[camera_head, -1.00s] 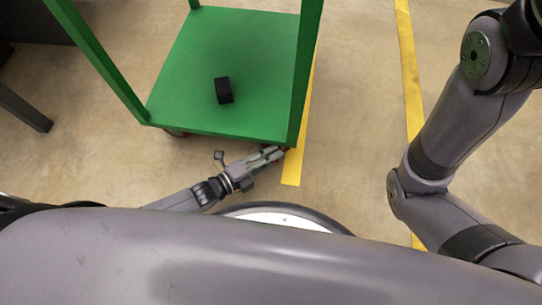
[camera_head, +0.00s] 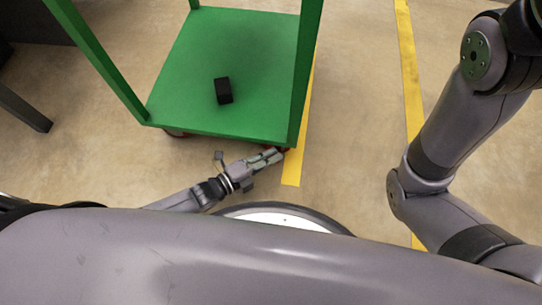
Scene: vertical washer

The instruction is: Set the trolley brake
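The green trolley (camera_head: 185,92) stands in front of me, with its lower shelf and uprights in view. A reddish-brown wheel (camera_head: 174,133) shows under its near left corner. A little of another wheel (camera_head: 288,149) shows under the near right corner; the brake itself is too small or hidden to make out. My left gripper (camera_head: 277,156) is low by this near right corner, with its fingertips at or very close to the wheel. I cannot tell whether they touch. Its fingers are too small to judge their opening. My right arm is at the right; its gripper is out of view.
A black block (camera_head: 223,91) lies on the trolley's shelf. Yellow floor lines (camera_head: 292,168) run beside the trolley and farther right. A dark leg (camera_head: 25,107) stands at the far left. The floor between the trolley and my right arm is clear.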

